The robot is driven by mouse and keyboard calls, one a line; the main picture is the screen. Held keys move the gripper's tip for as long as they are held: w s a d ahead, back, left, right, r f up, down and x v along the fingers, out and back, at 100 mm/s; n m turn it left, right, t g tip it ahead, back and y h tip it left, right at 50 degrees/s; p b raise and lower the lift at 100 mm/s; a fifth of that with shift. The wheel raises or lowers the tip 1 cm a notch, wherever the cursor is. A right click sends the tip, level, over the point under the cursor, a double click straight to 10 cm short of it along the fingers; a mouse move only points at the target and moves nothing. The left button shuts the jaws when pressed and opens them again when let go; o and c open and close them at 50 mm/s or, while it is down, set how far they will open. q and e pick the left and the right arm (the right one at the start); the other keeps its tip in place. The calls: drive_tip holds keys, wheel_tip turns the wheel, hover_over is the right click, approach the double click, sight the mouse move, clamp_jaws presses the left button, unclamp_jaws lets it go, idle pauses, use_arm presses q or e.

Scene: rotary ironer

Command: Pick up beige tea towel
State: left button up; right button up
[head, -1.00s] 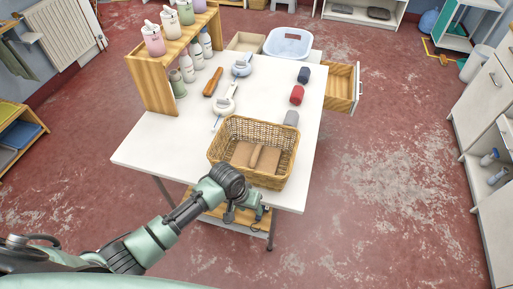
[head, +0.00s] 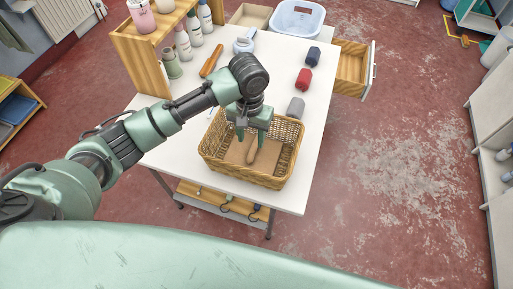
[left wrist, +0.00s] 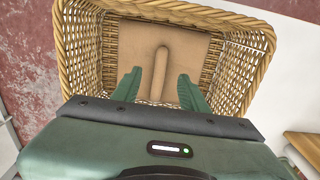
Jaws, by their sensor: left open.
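A wicker basket (head: 242,176) stands on the white table, and its rim fills the left wrist view (left wrist: 80,60). Inside it lies a beige piece with a narrow upright ridge or roll along its middle (head: 252,153), which looks like the tea towel. The ridge also shows in the left wrist view (left wrist: 160,72), lying on a flat beige surface. My left gripper (head: 252,138) is open above the basket, pointing down. Its fingers (left wrist: 159,82) appear on either side of the ridge, with nothing held. Whether they touch it I cannot tell. My right gripper is out of view.
The basket walls surround the fingers. The white table (head: 293,190) also bears a grey roll (head: 296,107), a red roll (head: 304,79), a dark blue roll (head: 313,56), and bottles by a wooden shelf (head: 150,75). An open drawer (head: 352,75) juts out right.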

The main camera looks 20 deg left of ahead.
sight(252, 152)
use_arm(q)
drive_tip(key=shift+w+a+f, duration=0.1)
drive_tip(key=shift+w+f, duration=0.05)
drive_tip(key=shift+f, duration=0.25)
wheel_tip(252, 152, down, 2)
drive_tip(key=shift+f, duration=0.1)
wheel_tip(252, 152, down, 5)
drive_tip(key=shift+w+r+p, duration=0.15)
drive_tip(key=shift+r+p, duration=0.05)
drive_tip(key=shift+p, duration=0.3)
drive_tip(key=shift+f, duration=0.2)
clamp_jaws()
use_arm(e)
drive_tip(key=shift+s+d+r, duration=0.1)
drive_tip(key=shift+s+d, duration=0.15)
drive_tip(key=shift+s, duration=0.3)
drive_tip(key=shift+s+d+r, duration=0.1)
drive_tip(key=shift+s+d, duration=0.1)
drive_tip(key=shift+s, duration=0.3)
